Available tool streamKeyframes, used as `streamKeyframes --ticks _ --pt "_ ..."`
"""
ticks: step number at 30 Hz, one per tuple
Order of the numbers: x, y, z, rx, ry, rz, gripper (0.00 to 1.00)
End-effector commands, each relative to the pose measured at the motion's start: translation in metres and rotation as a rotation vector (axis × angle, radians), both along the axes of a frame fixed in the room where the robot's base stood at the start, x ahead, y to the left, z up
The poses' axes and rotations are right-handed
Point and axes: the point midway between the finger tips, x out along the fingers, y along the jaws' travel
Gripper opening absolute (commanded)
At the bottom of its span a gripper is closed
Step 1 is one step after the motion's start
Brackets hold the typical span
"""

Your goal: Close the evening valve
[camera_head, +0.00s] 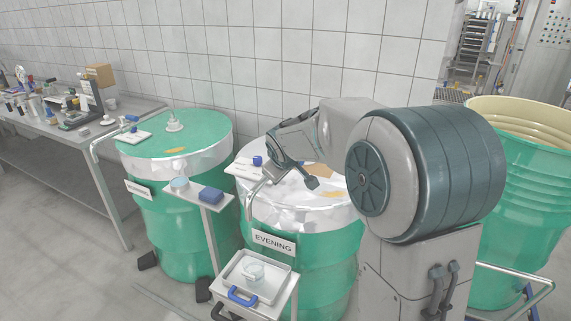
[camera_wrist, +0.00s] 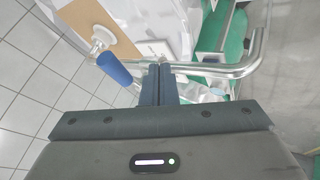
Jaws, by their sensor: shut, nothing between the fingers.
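The drum with the EVENING sign (camera_head: 274,241) is green with a pale, shiny upper part, in the middle of the head view. A bent metal pipe (camera_head: 256,188) comes off its left rim. The pipe also crosses the wrist view (camera_wrist: 240,69). A blue handle (camera_head: 258,161) shows at the rim by the pipe. In the wrist view the blue handle (camera_wrist: 115,70) lies just left of my fingertips, apart from them. My gripper (camera_wrist: 160,68) is shut and empty, in front of the pipe. My gripper (camera_head: 270,173) partly hides the drum top in the head view.
Another green drum (camera_head: 165,220) stands to the left, with a small stand (camera_head: 190,196) between. A tray (camera_head: 244,296) with a glass dish stands in front of the evening drum. A lab bench (camera_head: 60,140) is far left. A tiled wall (camera_head: 230,50) closes the back.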

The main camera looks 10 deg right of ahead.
Motion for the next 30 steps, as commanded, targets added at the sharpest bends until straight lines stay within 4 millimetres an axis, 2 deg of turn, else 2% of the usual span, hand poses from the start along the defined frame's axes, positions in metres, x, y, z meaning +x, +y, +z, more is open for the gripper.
streamKeyframes --ticks 1,3,9,23,30 --pt "0.005 0.0 -0.008 0.001 0.003 0.001 0.0" --pt "0.014 -0.01 0.0 0.002 0.0 -0.005 0.0" --pt "0.029 -0.025 0.002 0.001 0.001 -0.002 0.0" --pt "0.033 -0.03 0.002 0.001 0.0 -0.002 0.0" --pt "0.04 -0.046 0.002 0.001 0.001 -0.003 0.0"
